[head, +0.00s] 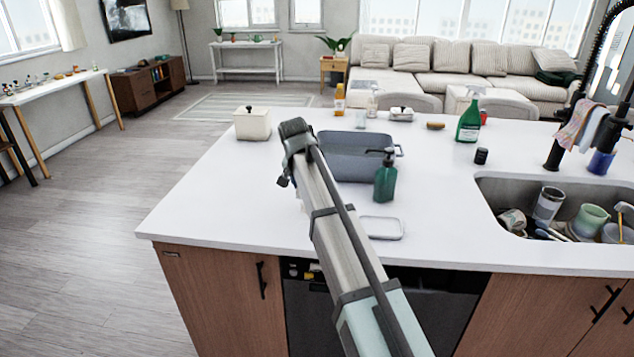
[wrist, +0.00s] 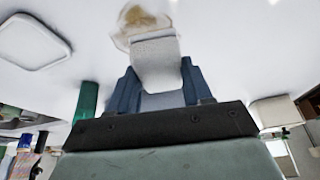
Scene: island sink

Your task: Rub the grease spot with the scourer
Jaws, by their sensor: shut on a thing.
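The grease spot (wrist: 143,18) is a yellow-brown smear on the white countertop at the top of the wrist view. My gripper (wrist: 158,68) has blue fingers shut on a pale grey-white block, the scourer (wrist: 155,50). The scourer's far edge meets or overlaps the near edge of the spot in the picture; I cannot tell whether it presses on the counter. In the head view my arm hides the spot and the scourer, and the gripper is mostly hidden too.
A green soap dispenser (head: 385,180), a grey-blue basin (head: 350,160) and a shallow white tray (head: 382,228) stand just right of my arm. A white lidded canister (head: 252,124) is at the back left. The sink (head: 486,196) holds dishes. The counter's left part is clear.

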